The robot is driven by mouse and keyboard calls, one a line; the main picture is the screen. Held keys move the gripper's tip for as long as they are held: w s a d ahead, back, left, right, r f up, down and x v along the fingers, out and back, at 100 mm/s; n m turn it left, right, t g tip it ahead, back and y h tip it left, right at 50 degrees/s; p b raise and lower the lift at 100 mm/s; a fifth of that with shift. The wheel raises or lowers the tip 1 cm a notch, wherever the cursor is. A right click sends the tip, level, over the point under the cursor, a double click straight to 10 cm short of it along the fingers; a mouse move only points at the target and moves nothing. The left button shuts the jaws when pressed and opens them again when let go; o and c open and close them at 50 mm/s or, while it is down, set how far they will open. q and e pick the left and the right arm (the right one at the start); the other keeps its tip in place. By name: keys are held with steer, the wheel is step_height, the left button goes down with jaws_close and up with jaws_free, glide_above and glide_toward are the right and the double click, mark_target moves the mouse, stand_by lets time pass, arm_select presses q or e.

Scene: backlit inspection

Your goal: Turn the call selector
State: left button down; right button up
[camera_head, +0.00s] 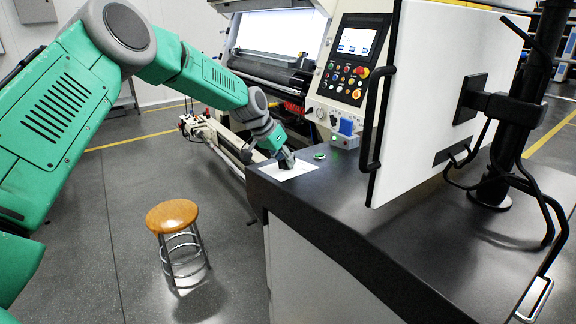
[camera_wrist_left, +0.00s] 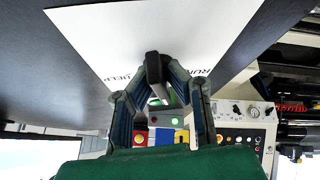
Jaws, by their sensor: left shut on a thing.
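The call selector (camera_wrist_left: 153,68) is a dark knob on a white plate (camera_wrist_left: 150,28) with printed labels. "HELP" reads left of the knob and "RUN" right of it in the left wrist view, both partly covered by the fingers. My left gripper (camera_head: 287,160) is down at this plate and hides the knob there. In the wrist view my left gripper (camera_wrist_left: 155,82) is shut on the knob, a finger on each side. Which label the knob points to, I cannot tell.
A round green button (camera_head: 320,156) and a blue-topped box (camera_head: 347,130) sit right of the plate. A machine panel (camera_head: 353,60) with screen and buttons stands behind. A white cabinet door with a black handle (camera_head: 376,120) rises at right. A wooden-topped stool (camera_head: 172,215) stands on the floor.

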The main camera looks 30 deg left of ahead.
arm_select(q)
steer(key=shift+a+f+m+h+b, duration=0.15)
steer(key=shift+m+h+b, duration=0.4)
steer(key=shift+m, duration=0.55)
steer(key=shift+g, duration=0.3)
steer(key=c, duration=1.8)
jaws_free()
steer(key=shift+c, duration=0.2)
steer(key=shift+o, duration=1.1)
steer(key=shift+s+a, duration=0.1)
steer(key=shift+s, duration=0.05)
steer(key=shift+s+a, duration=0.1)
steer(key=shift+a, duration=0.1)
steer(key=shift+r, duration=0.25)
